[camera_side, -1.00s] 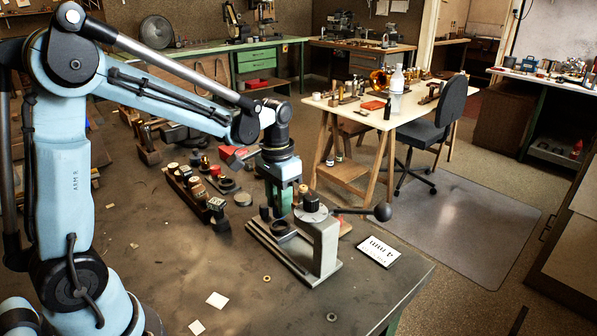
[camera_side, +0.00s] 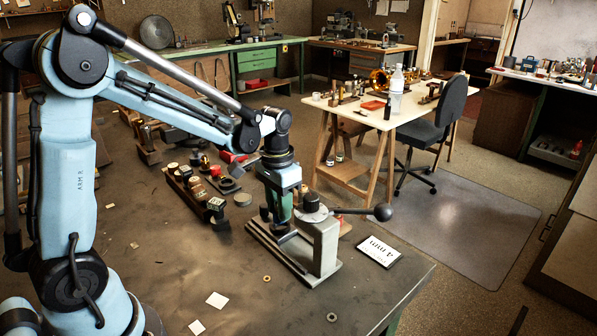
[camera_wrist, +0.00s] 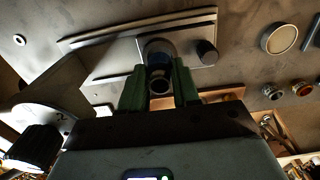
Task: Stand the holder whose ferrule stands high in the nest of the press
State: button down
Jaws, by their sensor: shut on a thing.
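My gripper (camera_wrist: 158,88) has its green fingers closed on both sides of a small dark round holder (camera_wrist: 160,73) with a pale rim. In the side view my gripper (camera_side: 279,218) is low over the base of the press (camera_side: 318,245), left of its column. The holder's lower end is hidden there, so I cannot tell whether it touches the nest. In the wrist view the press base plate (camera_wrist: 112,63) lies under the holder, and the nest is largely hidden behind it. A dark round peg (camera_wrist: 207,52) stands on the plate to the right.
The press lever with its black ball (camera_side: 382,212) sticks out to the right. A wooden rack (camera_side: 190,195) with several holders stands left of the press. A card marked 4 mm (camera_side: 378,251) lies to the right. The front bench top (camera_side: 240,265) is mostly clear.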

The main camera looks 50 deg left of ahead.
jog(key=shift+f, duration=1.15)
dwell(0.4)
jog(key=c, duration=0.7)
grip_release()
jog(key=shift+c, duration=0.2)
jog(key=shift+o, duration=0.4)
jog(key=shift+o, duration=1.2)
jog(key=shift+r, duration=3.5)
